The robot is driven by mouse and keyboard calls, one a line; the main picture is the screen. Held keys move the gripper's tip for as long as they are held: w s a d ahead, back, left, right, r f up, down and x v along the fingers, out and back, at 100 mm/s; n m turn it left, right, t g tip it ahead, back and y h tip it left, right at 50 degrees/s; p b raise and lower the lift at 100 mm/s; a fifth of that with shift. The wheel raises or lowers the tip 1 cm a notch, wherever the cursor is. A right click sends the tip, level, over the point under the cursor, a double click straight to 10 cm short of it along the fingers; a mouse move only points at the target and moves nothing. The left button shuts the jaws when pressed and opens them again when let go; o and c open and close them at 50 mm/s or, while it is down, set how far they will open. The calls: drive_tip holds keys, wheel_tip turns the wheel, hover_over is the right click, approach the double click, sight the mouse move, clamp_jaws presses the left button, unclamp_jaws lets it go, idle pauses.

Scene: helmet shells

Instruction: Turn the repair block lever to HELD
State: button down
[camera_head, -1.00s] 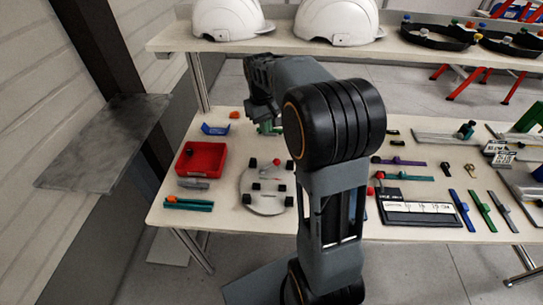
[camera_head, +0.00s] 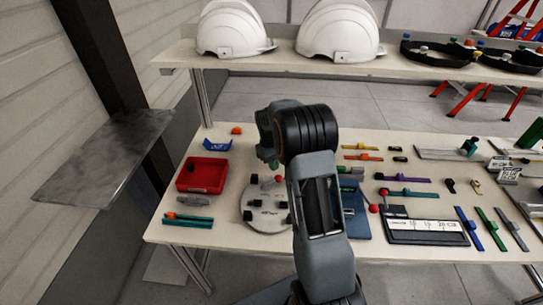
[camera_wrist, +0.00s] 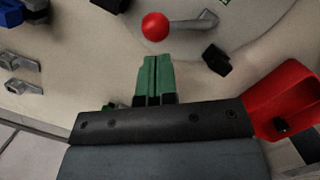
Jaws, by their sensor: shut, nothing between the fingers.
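A round grey plate (camera_head: 250,212) with several black blocks lies on the table's left half; I take it for the repair block. Its grey lever (camera_wrist: 195,22) ends in a red ball (camera_wrist: 155,26), also visible in the head view (camera_head: 279,180). My gripper (camera_wrist: 153,62), with green fingers, is shut and empty. In the wrist view its tips point at the red ball, with a small gap in the picture; the height between them is unclear. In the head view the fingers (camera_head: 273,165) hang beside the ball. No HELD marking is legible.
A red tray (camera_head: 187,182) stands left of the plate and shows close to my gripper in the wrist view (camera_wrist: 290,85). A black block (camera_wrist: 216,58) sits near the lever. A labelled black-and-white panel (camera_head: 425,232) lies right. White helmets (camera_head: 232,28) stand on the shelf behind.

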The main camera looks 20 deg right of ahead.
drive_tip(key=shift+s+f, duration=0.2)
drive_tip(key=shift+f, duration=0.55)
drive_tip(key=shift+s+d+f+m, duration=0.15)
drive_tip(key=shift+s+f+m, duration=0.1)
drive_tip(key=shift+s+m, duration=0.25)
drive_tip(key=shift+s, duration=0.15)
